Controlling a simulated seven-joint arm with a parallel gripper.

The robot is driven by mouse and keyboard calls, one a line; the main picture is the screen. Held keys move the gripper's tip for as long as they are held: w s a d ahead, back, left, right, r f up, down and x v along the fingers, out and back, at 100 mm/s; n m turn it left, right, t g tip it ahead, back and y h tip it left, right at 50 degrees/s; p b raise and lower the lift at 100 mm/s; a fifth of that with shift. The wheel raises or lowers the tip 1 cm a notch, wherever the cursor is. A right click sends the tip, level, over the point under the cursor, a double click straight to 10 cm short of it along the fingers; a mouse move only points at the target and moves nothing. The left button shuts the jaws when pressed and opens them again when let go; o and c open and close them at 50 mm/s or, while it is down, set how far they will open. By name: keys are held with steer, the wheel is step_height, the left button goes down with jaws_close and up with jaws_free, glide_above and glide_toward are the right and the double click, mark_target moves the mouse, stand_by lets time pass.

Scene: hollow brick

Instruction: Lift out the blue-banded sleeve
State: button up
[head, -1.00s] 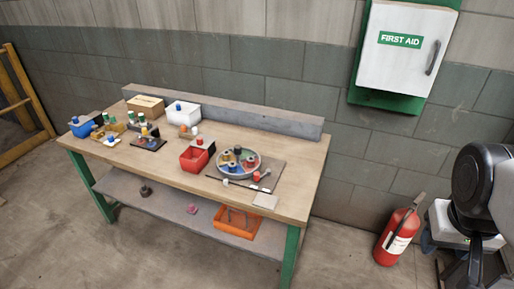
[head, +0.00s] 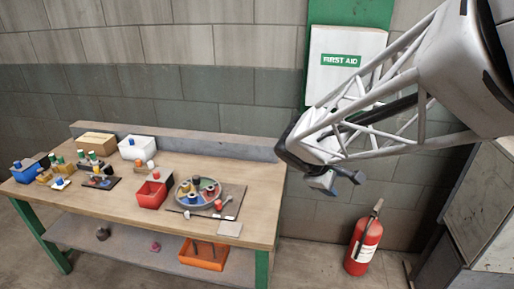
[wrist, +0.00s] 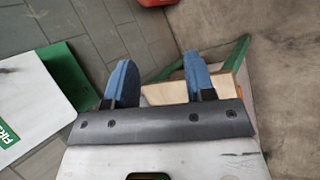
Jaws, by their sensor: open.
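A round grey tray (head: 178,199) near the right end of the workbench holds several small spool-like sleeves with differently coloured bands. One with blue on it (head: 193,198) stands at the tray's front; its band and hollow are too small to make out. My gripper (head: 341,184) is in the air right of the bench, in front of the wall below the first aid box, well apart from the tray. In the wrist view its two blue-padded fingers (wrist: 160,80) are spread with nothing between them. The tray and sleeves are not seen in the wrist view.
The workbench (head: 120,209) also carries a red bin (head: 152,196), a white box (head: 137,147), a cardboard box (head: 97,142) and small parts at left. The first aid box (head: 342,70) hangs behind my arm. A fire extinguisher (head: 364,245) stands on the floor.

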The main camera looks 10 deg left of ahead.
steer(key=w+a+f+n+t, duration=0.2)
steer(key=w+a+n, duration=0.15)
steer(key=a, duration=0.25)
steer(key=w+a+f+n+t, duration=0.1)
steer(key=w+a+f+n, duration=0.2)
steer(key=w+a, duration=0.25)
steer(key=n+t+y, duration=0.6)
steer(key=n, duration=1)
glide_toward(193, 194)
steer(key=shift+w+d, duration=0.2)
steer(key=shift+w, duration=0.35)
steer(key=shift+w+f, duration=0.1)
steer(key=shift+x, duration=1.25)
steer(key=shift+x, duration=2.55)
steer(key=shift+a+f, duration=0.15)
